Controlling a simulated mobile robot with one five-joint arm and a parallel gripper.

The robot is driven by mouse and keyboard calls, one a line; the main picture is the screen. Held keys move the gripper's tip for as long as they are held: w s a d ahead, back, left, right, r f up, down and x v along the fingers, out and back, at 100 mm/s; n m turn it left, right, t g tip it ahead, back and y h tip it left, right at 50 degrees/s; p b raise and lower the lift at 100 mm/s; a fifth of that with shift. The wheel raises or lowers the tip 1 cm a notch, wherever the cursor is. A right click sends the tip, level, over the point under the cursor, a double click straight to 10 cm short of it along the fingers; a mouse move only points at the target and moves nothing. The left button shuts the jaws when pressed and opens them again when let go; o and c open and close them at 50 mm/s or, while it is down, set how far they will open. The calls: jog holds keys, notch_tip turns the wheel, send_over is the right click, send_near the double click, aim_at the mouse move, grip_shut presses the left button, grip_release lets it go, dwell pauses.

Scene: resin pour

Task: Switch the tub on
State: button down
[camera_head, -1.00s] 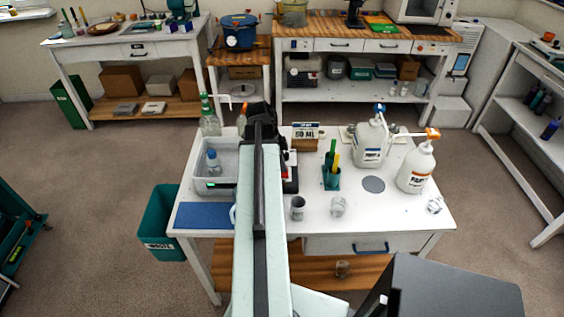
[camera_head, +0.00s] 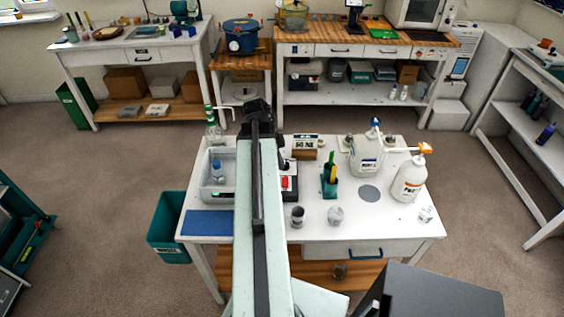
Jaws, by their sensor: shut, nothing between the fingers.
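The tub (camera_head: 207,196) is a pale, open box at the left back of the white table. My arm hides the tub's right side. My gripper (camera_head: 242,116) is dark and shut, with nothing held. In the picture it is above and right of the tub, apart from it as far as I can tell; its fingertips are hard to make out.
A device with a red part (camera_head: 288,182) stands right of my arm. A green pen cup (camera_head: 329,185), white pump bottles (camera_head: 410,178) and small cups (camera_head: 297,216) stand to the right. A green-capped bottle (camera_head: 213,130) is behind the tub, and a teal waste bin (camera_head: 168,240) is at left.

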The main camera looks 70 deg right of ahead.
jog(key=p+v, duration=0.3)
jog(key=v, duration=0.2)
jog(key=shift+r+p, duration=0.3)
jog(key=w+a+f+n+t+b, duration=0.2)
jog(key=w+a+n, duration=1.2)
jog(key=w+a, duration=0.7)
jog(key=w+a+n, duration=0.3)
jog(key=a+n, duration=0.3)
jog(key=a, duration=0.4)
jog(key=w+a+f+n+y, duration=0.1)
jog(key=w+a+n, duration=0.3)
jog(key=a, duration=0.7)
jog(key=w+a+f+n+t+b, duration=0.1)
jog(key=w+a+n, duration=0.3)
jog(key=a+n, duration=0.3)
jog(key=a, duration=0.4)
jog(key=shift+w+a+n+y, duration=0.15)
jog(key=shift+w+n+y, duration=0.15)
jog(key=shift+y, duration=0.1)
